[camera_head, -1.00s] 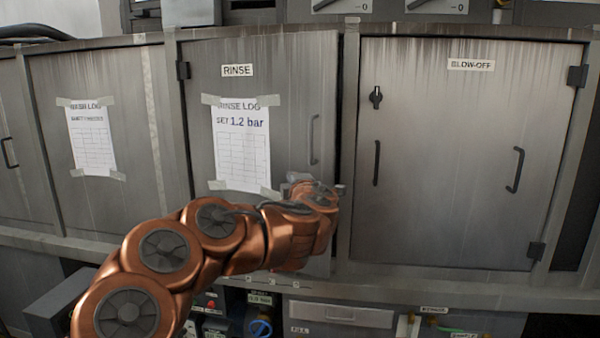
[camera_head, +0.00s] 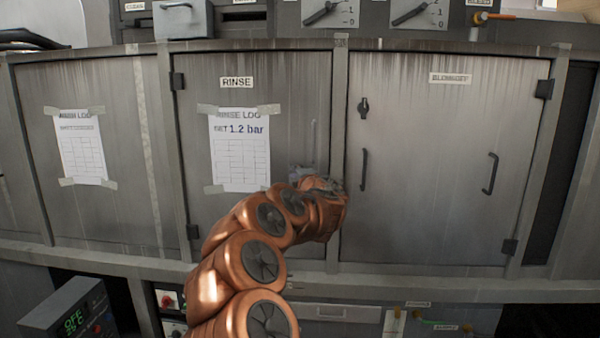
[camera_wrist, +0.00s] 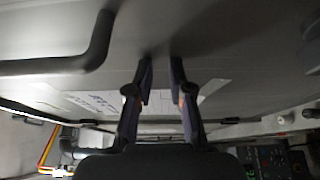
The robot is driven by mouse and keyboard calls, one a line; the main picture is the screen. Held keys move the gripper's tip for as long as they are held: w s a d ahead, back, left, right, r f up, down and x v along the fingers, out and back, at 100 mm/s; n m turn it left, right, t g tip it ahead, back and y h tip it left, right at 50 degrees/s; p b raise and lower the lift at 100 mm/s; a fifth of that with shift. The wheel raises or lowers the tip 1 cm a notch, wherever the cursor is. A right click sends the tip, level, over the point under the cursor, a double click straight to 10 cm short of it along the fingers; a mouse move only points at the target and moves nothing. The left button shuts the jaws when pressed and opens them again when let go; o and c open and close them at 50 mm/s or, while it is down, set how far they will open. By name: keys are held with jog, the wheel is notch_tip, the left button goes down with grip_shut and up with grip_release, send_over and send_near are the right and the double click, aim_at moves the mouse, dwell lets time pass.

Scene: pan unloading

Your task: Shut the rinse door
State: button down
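The rinse door (camera_head: 295,90) is a grey metal door with a RINSE label and a taped log sheet (camera_head: 240,150). In the head view it looks about flush with its frame; I cannot tell whether it is fully shut. Its bar handle (camera_head: 314,135) is near the right edge, its lower end hidden by my gripper (camera_head: 305,174). In the wrist view my gripper (camera_wrist: 162,68) has its two fingers apart with nothing between them. The fingertips are close to the door face, beside the dark handle (camera_wrist: 100,40); contact is unclear.
The blow-off door (camera_head: 430,180) to the right looks shut, with a latch knob (camera_head: 363,107) and two handles. A panel with the log sheet (camera_head: 82,145) is to the left. A ledge (camera_head: 420,283) runs below the doors. A control box (camera_head: 70,310) stands at the lower left.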

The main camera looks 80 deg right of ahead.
jog(key=shift+d+r, duration=0.1)
jog(key=shift+r, duration=0.55)
jog(key=shift+s, duration=0.15)
jog(key=s+f, duration=0.3)
jog(key=s, duration=0.1)
jog(key=s+a+r, duration=0.2)
jog(key=a, duration=0.8)
jog(key=shift+s, duration=0.3)
